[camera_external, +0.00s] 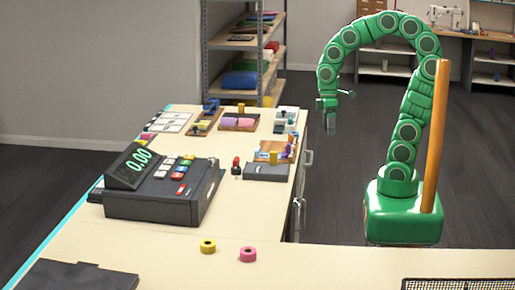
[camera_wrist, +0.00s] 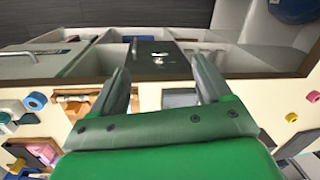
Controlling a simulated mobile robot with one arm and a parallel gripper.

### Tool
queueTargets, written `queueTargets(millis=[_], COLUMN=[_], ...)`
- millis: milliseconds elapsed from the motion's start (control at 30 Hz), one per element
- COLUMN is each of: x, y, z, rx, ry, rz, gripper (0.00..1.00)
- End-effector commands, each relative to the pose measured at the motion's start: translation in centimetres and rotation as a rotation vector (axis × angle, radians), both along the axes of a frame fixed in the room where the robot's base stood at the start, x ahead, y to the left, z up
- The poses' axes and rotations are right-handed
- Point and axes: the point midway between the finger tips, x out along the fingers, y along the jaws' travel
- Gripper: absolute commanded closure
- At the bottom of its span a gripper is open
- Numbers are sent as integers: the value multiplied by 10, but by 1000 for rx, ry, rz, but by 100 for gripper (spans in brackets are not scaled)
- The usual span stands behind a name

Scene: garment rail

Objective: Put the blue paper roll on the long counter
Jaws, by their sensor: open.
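The long counter (camera_external: 238,222) runs from the front toward the back left. My gripper (camera_external: 331,122) hangs past the counter's right edge, pointing down. In the wrist view its two fingers (camera_wrist: 163,78) are spread apart with nothing between them. A small blue ring-like piece (camera_wrist: 35,101) lies on a pale surface left of the fingers; it may be the blue paper roll, but I cannot be sure. In the outside view a blue object (camera_external: 211,106) stands near the counter's far end, too small to identify.
A black cash register (camera_external: 160,185) fills the counter's left middle. A yellow roll (camera_external: 208,247) and a pink roll (camera_external: 248,254) lie at the near corner. Several trays and small items crowd the far end. A metal shelf (camera_external: 243,55) stands behind. Bare counter surrounds the two rolls.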

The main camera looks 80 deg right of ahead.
Motion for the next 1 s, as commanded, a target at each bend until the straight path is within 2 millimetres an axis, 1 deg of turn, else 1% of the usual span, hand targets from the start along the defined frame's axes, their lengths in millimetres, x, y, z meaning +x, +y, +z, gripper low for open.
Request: queueTargets(millis=[33, 100, 167, 267, 300, 367, 467, 533, 667, 700, 767, 800, 900, 1000], x=[13, 30, 44, 67, 75, 86, 103, 114, 127, 130, 133, 134, 135, 132], y=[-9, -22, -34, -57, -68, -84, -115, -139, -186, -201, -225, -241, -275, -299], z=[-1, -3, -5, -8, -10, -13, -20, -24, -35, -39, -45, -49, -57, -65], rx=[17, 40, 56, 78, 86, 95, 106, 106, 103, 100, 92, 85, 65, 50], ry=[-15, -41, -65, -112, -130, -157, -202, -239, -301, -319, -345, -362, -399, -421], rz=[14, 45, 69, 104, 116, 135, 162, 177, 201, 208, 217, 220, 231, 238], gripper=[22, 22, 22, 22, 22, 22, 22, 22, 22, 22, 22, 22, 22, 22])
